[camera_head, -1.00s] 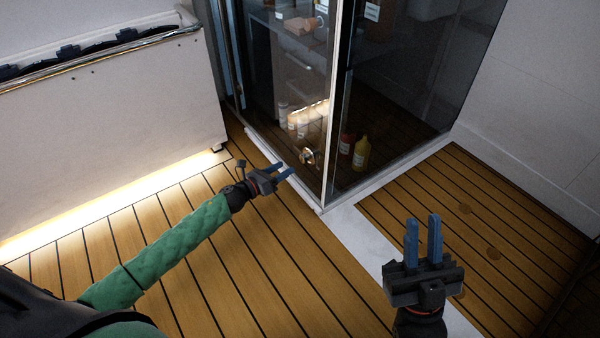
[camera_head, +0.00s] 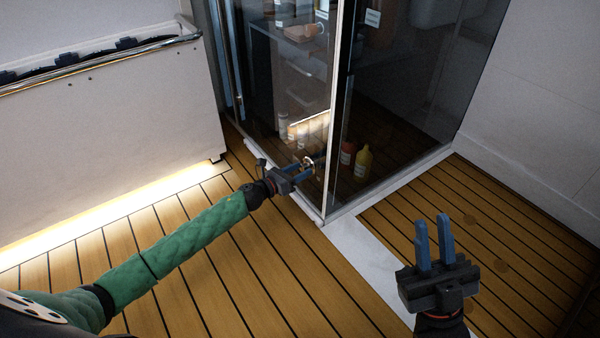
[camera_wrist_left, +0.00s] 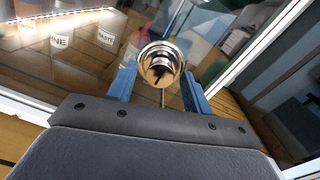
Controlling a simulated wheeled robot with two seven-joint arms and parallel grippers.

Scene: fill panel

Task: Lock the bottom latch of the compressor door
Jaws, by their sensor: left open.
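The compressor door (camera_head: 285,75) is a glass panel in a pale frame, and it looks shut. The bottom latch (camera_wrist_left: 161,64) is a round shiny metal knob low on the glass, also visible in the head view (camera_head: 308,162). My left gripper (camera_head: 305,169) is open at the knob; in the left wrist view its blue fingers (camera_wrist_left: 157,88) stand on either side of it. I cannot tell whether they touch it. My right gripper (camera_head: 434,240) has its two fingers apart with nothing between them, above the floor at the right.
Several bottles stand behind the glass, including a yellow one (camera_head: 363,162). A white cabinet (camera_head: 110,130) with a light strip below stands at the left. A white wall (camera_head: 540,90) is at the right. The plank floor (camera_head: 230,285) in front is clear.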

